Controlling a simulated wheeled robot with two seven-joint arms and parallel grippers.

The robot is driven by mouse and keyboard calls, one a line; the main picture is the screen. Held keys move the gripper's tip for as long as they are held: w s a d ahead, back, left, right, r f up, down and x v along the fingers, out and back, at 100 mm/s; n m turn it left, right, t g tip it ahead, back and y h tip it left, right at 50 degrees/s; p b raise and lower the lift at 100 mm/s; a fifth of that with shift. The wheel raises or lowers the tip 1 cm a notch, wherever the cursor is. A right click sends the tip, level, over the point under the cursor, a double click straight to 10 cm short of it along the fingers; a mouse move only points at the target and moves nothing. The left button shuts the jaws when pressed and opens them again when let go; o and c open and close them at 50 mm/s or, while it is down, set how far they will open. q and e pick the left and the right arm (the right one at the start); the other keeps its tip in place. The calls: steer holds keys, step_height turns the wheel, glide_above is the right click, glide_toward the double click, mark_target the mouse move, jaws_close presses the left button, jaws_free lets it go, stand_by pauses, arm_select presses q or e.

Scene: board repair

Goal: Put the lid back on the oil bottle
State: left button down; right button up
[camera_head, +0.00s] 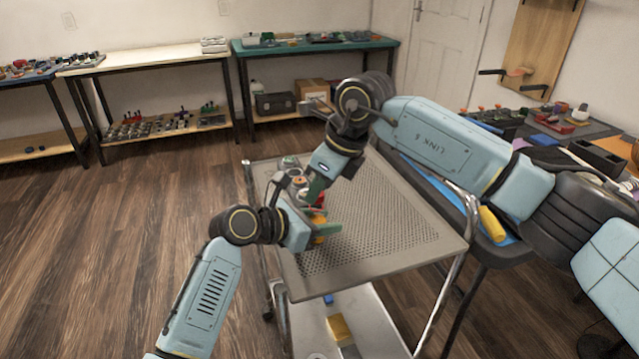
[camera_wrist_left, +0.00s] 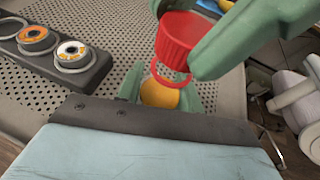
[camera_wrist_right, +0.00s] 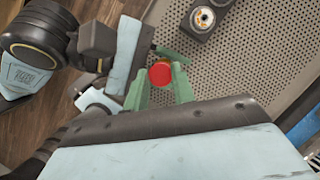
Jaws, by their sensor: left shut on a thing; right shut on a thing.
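The oil bottle (camera_wrist_left: 160,93) is yellow-orange and sits between the green fingers of my left gripper (camera_wrist_left: 160,98), which is shut on it. In the head view my left gripper (camera_head: 322,232) is low over the cart's near left part. The red ribbed lid (camera_wrist_left: 178,38) is between the fingers of my right gripper (camera_wrist_right: 160,86), which is shut on it. The lid also shows in the right wrist view (camera_wrist_right: 160,73). It is just above the bottle, slightly tilted in the left wrist view. A thin red ring (camera_wrist_left: 170,76) shows between them; whether they touch I cannot tell.
Both grippers are close together over the perforated cart top (camera_head: 385,225), whose right part is clear. A dark holder (camera_wrist_left: 85,72) with round orange and white items lies beside them. A bench with tools (camera_head: 550,125) stands at right.

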steer(key=shift+f, duration=0.45)
steer(key=m+t+h, duration=0.1)
steer(key=m, duration=0.3)
steer(key=shift+s+a+m, duration=0.1)
steer(key=shift+s+m, duration=0.05)
steer(key=shift+m, duration=0.25)
steer(key=m+h, duration=0.1)
steer(key=m, duration=0.1)
steer(key=m+t, duration=0.1)
steer(key=m, duration=0.1)
steer(key=shift+a+m+h, duration=0.15)
steer(key=shift+m+h, duration=0.15)
steer(key=shift+h, duration=0.1)
steer(key=m+h, duration=0.1)
steer(key=m, duration=0.2)
steer(key=shift+m+t, duration=0.3)
steer(key=o, duration=0.9)
